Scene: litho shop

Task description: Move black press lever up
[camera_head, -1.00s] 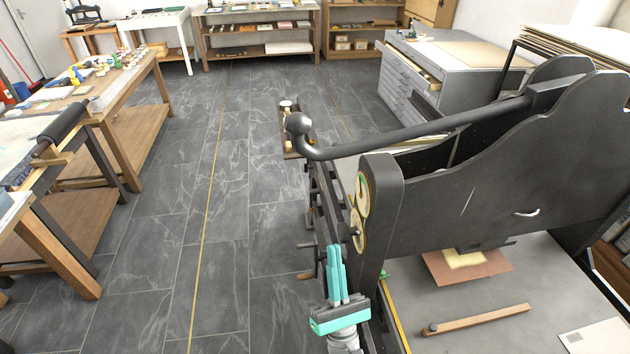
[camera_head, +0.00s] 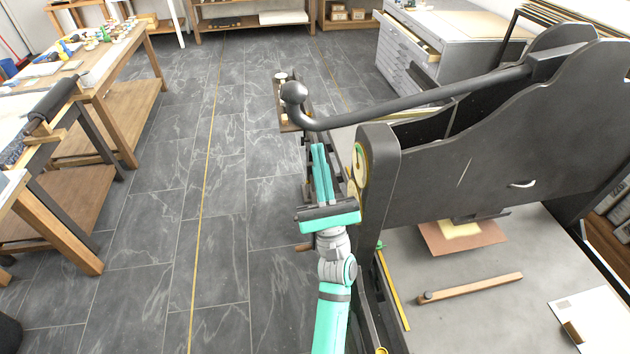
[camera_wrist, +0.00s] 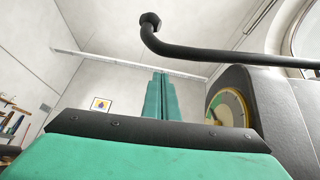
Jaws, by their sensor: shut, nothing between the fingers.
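The black press lever (camera_head: 420,108) runs from the top of the dark press down to the left, ending in a bent tip with a round knob (camera_head: 294,93). In the wrist view the lever (camera_wrist: 190,54) crosses above my fingers, with its knob at the upper middle. My teal gripper (camera_head: 318,150) is below the lever's bent end, its fingers pointing up toward it. The fingers are closed together and empty. The wrist view shows the closed fingers (camera_wrist: 161,78) apart from the lever.
The press body (camera_head: 470,150) with a round gauge (camera_wrist: 228,108) stands right of my gripper. A wooden-handled tool (camera_head: 470,288) lies on the press bed (camera_head: 450,325). A workbench (camera_head: 120,100) stands at left. The tiled floor (camera_head: 225,200) between is clear.

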